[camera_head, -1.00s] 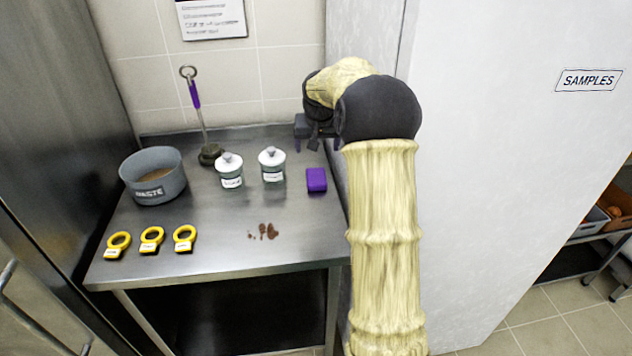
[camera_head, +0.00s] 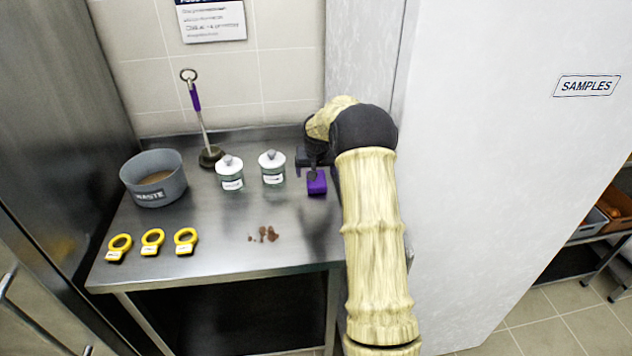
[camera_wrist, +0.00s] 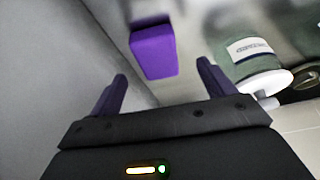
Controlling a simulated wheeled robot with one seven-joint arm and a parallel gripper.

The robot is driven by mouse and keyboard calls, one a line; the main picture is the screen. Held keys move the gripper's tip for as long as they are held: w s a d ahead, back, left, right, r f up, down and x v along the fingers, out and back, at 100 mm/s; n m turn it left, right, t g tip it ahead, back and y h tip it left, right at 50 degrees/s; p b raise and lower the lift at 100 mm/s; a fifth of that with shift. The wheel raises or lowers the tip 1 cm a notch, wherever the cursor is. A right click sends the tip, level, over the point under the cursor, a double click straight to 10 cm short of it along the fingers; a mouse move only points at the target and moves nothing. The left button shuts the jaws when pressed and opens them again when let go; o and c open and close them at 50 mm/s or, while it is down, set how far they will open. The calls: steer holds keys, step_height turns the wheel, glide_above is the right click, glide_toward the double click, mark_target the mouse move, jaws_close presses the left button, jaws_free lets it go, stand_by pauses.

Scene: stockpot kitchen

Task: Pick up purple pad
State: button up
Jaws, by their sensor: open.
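The purple pad (camera_head: 317,184) is a small block on the steel table, near its right side, to the right of the two lidded jars. In the wrist view the pad (camera_wrist: 154,52) lies beyond the fingertips, roughly in line with the gap between them. My gripper (camera_wrist: 162,75) is open and empty, with its two purple-tipped fingers apart. In the head view my gripper (camera_head: 312,170) is just above and behind the pad, partly hidden by my arm. I cannot tell the exact gap to the pad.
Two lidded jars (camera_head: 272,168) (camera_head: 230,173) stand left of the pad; one jar (camera_wrist: 258,65) is close on the right in the wrist view. A waste bowl (camera_head: 154,178), a purple-handled tool (camera_head: 203,125), yellow rings (camera_head: 152,241) and brown crumbs (camera_head: 264,234) are farther off. A pale wall (camera_head: 500,150) rises at right.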

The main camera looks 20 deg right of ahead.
mark_target(317, 181)
steer(key=shift+s+p+x, duration=0.15)
steer(key=shift+p+x, duration=0.1)
steer(key=shift+x, duration=1)
steer(key=shift+s+p+x, duration=0.2)
steer(key=shift+p+x, duration=0.05)
steer(key=shift+x, duration=1.05)
steer(key=shift+d+f, duration=0.1)
steer(key=c, duration=1.1)
steer(key=shift+o, duration=0.2)
step_height(317, 181, up, 28)
steer(key=shift+p, duration=0.45)
